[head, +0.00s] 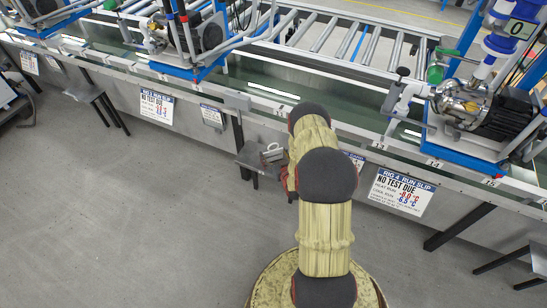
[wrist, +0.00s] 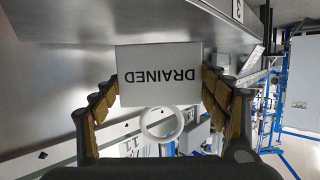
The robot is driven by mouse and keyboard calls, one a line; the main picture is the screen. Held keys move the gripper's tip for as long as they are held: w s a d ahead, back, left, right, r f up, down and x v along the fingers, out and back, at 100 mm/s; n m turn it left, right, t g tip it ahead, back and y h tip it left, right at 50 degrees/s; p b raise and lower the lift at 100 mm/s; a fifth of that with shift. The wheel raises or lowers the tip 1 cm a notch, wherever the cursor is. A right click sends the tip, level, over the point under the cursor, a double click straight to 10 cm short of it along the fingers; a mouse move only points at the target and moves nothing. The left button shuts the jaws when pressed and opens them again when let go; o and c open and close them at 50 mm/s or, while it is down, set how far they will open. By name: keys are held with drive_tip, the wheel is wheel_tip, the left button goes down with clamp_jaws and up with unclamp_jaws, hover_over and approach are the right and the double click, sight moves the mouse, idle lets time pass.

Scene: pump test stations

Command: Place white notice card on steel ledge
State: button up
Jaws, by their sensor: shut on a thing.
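A white notice card (wrist: 160,72) reads "DRAINED" and appears upside down in the wrist view. A white ring (wrist: 161,124) shows at its lower edge. My gripper (wrist: 159,82) is shut on the card, with a finger at each side edge. In the head view my gripper (head: 272,156) is small and partly hidden by my arm, low in front of the bench. The steel ledge (head: 406,153) runs along the bench front with small number labels. A broad steel surface (wrist: 60,75) lies close beyond the card in the wrist view; I cannot tell whether they touch.
Notice sheets (head: 402,191) hang on the bench front. A pump (head: 470,100) with blue framing stands on the right, and other pumps (head: 200,35) stand at the left. Dark stools (head: 92,92) stand below the bench. The grey floor (head: 130,220) at the left is clear.

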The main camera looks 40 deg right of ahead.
drive_tip(key=shift+f, duration=0.35)
drive_tip(key=o, duration=1)
drive_tip(key=shift+o, duration=0.8)
